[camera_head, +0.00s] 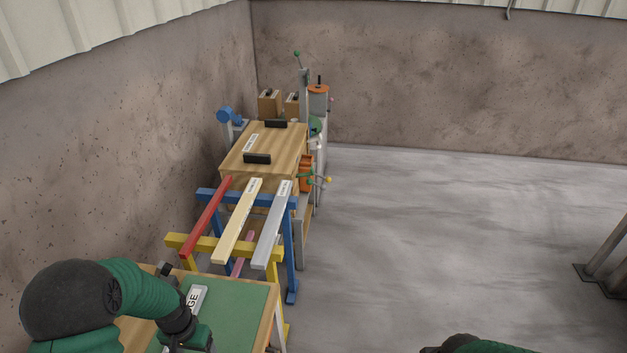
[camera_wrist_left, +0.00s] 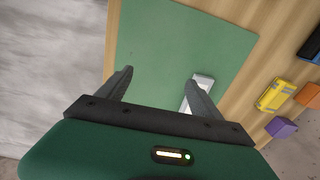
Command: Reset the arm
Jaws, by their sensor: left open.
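My left arm comes in from the left in the head view. Its gripper shows only in part at the bottom edge, over the table with a green mat (camera_head: 240,310). In the left wrist view my left gripper (camera_wrist_left: 160,80) has its two fingers spread apart, with only the green mat (camera_wrist_left: 175,45) seen between them. A white labelled strip (camera_wrist_left: 203,79) lies on the mat, partly hidden behind the right-hand finger. It also shows in the head view (camera_head: 196,299), just beyond the wrist. My right gripper is not in view; a piece of my right arm shows at the bottom edge.
Red (camera_head: 207,217), cream (camera_head: 238,222) and grey (camera_head: 272,225) bars rest on blue and yellow stands beyond the table. Yellow (camera_wrist_left: 273,94), orange (camera_wrist_left: 308,95) and purple (camera_wrist_left: 281,127) blocks lie beside the mat. The right floor is largely clear.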

